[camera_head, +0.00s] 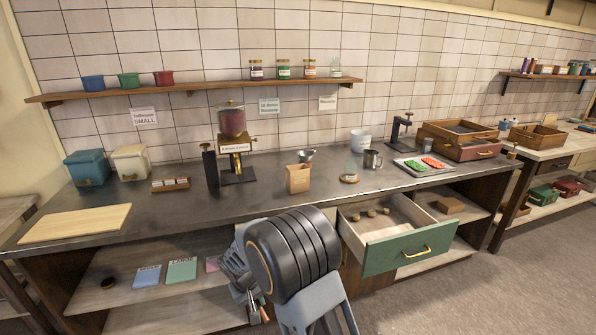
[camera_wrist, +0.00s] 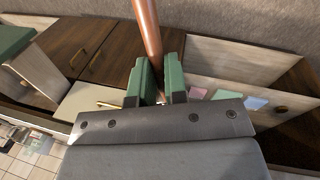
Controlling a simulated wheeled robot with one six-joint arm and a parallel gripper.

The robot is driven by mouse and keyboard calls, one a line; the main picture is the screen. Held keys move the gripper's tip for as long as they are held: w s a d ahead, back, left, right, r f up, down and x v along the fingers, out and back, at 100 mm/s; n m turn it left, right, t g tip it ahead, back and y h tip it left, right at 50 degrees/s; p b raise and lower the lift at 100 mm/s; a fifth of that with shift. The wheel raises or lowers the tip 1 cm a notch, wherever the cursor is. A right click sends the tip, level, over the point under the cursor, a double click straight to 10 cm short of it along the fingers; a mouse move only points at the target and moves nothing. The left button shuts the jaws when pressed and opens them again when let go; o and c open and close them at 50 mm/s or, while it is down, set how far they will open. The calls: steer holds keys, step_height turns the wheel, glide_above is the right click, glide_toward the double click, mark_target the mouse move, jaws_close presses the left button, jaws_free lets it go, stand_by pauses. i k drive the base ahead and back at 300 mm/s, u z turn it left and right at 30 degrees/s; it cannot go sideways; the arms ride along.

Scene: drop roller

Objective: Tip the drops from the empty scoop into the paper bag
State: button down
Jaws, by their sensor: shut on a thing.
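The brown paper bag (camera_head: 298,179) stands upright on the counter, near its front edge, in the head view. A small silver metal vessel (camera_head: 307,156) shows just behind the bag; I cannot tell whether it is a scoop or a funnel. My gripper (camera_wrist: 160,88) has green fingers shut on a copper-coloured rod (camera_wrist: 148,32) in the wrist view. The far end of the rod is out of that view. In the head view my gripper is low in front of the counter, below the bag, partly hidden by my arm. No drops show in the bag, whose inside is hidden.
A drawer with a green front (camera_head: 396,250) stands open, with several small brown round things inside.

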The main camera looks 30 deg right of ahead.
mark_target(298, 175)
steer(key=u, duration=1.15)
steer(key=i, duration=1.1)
steer(key=z, duration=2.3)
